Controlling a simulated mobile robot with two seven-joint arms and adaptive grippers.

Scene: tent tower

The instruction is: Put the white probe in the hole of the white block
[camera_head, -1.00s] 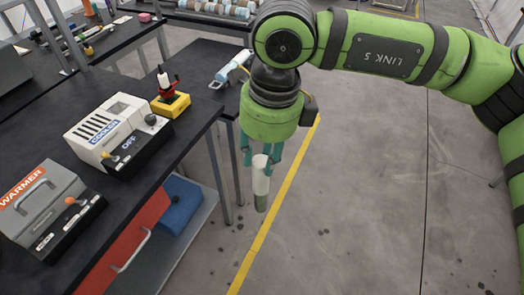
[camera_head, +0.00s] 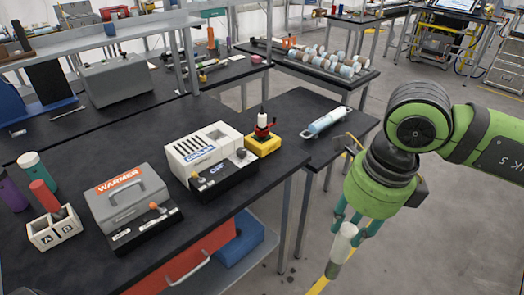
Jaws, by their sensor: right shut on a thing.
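My right gripper (camera_head: 354,222) is shut on a white tube with a green lower part (camera_head: 343,243), held nearly upright beyond the right edge of the table. A slim white piece with a dark tip (camera_head: 262,118) stands in a red clamp on a yellow base (camera_head: 264,145); it may be the white probe. A small white block marked A and B (camera_head: 55,231) sits at the left on the table. A red-topped cylinder (camera_head: 45,196) stands in or behind it, and its holes are only partly visible. My left gripper is not in view.
A grey warmer (camera_head: 130,200) and a white cooler (camera_head: 208,155) stand between the block and the yellow base. A pale blue cylindrical tool (camera_head: 326,122) lies on the side table. Teal and purple bottles (camera_head: 32,170) stand behind the block. The floor at right is open.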

